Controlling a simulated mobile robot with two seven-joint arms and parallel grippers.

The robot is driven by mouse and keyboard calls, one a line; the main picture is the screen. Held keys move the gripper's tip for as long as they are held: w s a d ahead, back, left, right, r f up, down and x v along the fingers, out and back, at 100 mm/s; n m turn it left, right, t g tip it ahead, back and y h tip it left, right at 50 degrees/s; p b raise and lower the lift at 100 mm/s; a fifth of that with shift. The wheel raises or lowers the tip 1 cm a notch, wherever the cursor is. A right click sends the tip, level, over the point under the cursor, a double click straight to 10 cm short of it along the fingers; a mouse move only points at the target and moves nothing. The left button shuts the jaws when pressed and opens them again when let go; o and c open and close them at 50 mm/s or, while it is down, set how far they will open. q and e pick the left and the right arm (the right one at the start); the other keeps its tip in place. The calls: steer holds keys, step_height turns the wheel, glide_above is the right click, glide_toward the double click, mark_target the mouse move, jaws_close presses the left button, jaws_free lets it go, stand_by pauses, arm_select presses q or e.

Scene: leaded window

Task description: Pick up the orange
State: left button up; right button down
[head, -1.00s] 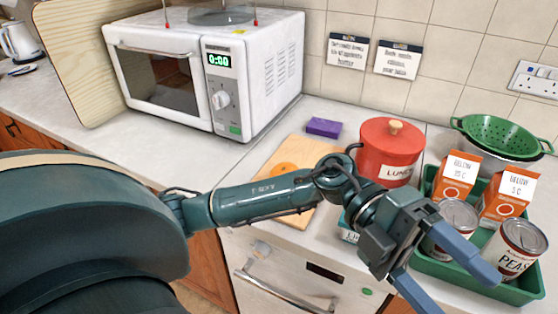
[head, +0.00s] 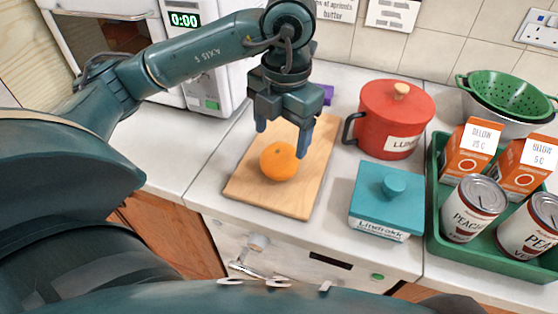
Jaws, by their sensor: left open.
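The orange (head: 279,162) sits on a light wooden cutting board (head: 240,196) on the counter, in the middle of the head view. My left gripper (head: 283,140) points down just above and behind the orange, with its two fingers spread. The right fingertip overlaps the orange's upper right edge in the picture; I cannot tell whether it touches. The left finger is apart from the orange. The gripper is open and holds nothing. My right gripper is not in view.
A red lidded pot (head: 392,122) and a teal lidded box (head: 386,203) stand right of the board. A green tray (head: 436,243) holds cans and cartons. A white microwave (head: 224,70) stands behind left, and a purple item (head: 328,94) lies behind the gripper.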

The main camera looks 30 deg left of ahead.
mark_target(279, 161)
arm_select(q)
steer(key=shift+a+f, duration=0.2)
steer(key=shift+f, duration=3.8)
steer(key=shift+c, duration=0.4)
steer(key=c, duration=0.6)
steer(key=shift+c, duration=0.3)
steer(key=shift+r, duration=0.1)
